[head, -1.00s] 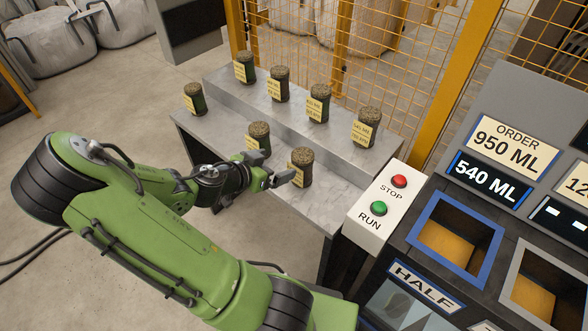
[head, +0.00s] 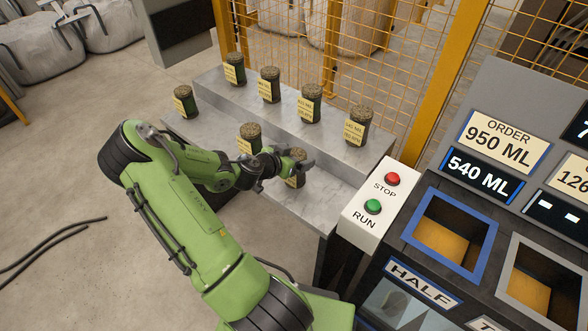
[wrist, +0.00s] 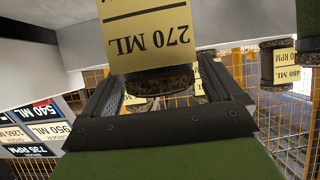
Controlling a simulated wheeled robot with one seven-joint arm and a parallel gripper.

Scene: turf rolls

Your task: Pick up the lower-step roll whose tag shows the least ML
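The lower step holds three dark turf rolls with cream tags: one at the left (head: 184,102), one in the middle (head: 249,140) and one at the right (head: 295,182). My gripper (head: 303,166) is at the right-hand roll and hides much of it in the head view. In the wrist view, a roll with a tag reading 270 ML (wrist: 150,38), upside down, stands in front of and between my fingers (wrist: 168,88). The fingers look apart, with gaps beside the roll's end. The other lower tags are too small to read.
The upper step (head: 330,138) carries several tagged rolls close behind my gripper. A yellow mesh fence (head: 385,75) stands behind. To the right are a STOP/RUN button box (head: 367,207), a blue-framed bin (head: 450,232) and signs reading 950 ML (head: 497,143) and 540 ML.

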